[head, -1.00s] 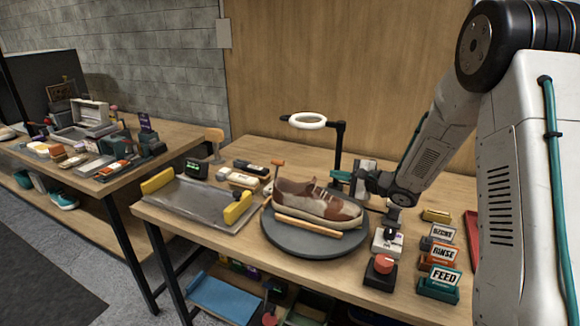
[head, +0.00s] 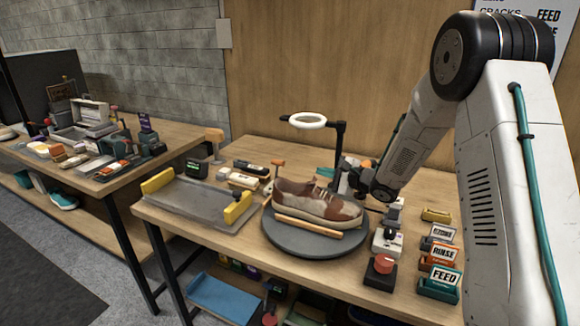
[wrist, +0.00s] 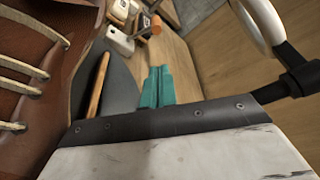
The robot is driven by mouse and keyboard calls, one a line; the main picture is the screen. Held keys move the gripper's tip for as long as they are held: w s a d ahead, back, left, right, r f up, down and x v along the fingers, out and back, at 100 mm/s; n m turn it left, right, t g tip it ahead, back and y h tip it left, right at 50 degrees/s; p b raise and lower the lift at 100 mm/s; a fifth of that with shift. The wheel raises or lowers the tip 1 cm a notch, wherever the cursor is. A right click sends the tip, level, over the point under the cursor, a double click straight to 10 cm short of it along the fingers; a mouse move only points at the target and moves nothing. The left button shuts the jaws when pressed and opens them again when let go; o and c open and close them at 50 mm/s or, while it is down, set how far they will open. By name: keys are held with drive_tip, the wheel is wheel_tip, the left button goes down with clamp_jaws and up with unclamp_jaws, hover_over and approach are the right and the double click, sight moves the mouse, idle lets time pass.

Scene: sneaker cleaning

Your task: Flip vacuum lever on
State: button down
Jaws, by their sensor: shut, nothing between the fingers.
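A small white box with a dark upright lever (head: 388,239) stands on the table right of the turntable in the head view; I cannot read a vacuum label on it or tell its on/off setting. My gripper (head: 326,172) is behind the shoe near the ring light's post, apart from that box and partly hidden by the shoe. In the wrist view its teal fingertips (wrist: 157,87) are together with nothing between them. The lever cannot be made out in the wrist view.
A brown-and-cream sneaker (head: 316,205) rests on a grey turntable (head: 290,240). A ring light (head: 307,121) stands behind it. A red button (head: 382,265) and labelled blocks, including FEED (head: 443,276), sit at the right. A metal tray (head: 195,202) lies left.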

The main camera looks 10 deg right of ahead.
sight(277, 172)
drive_tip(key=x, duration=1.4)
drive_tip(key=shift+w+a, duration=0.2)
drive_tip(key=shift+w, duration=0.15)
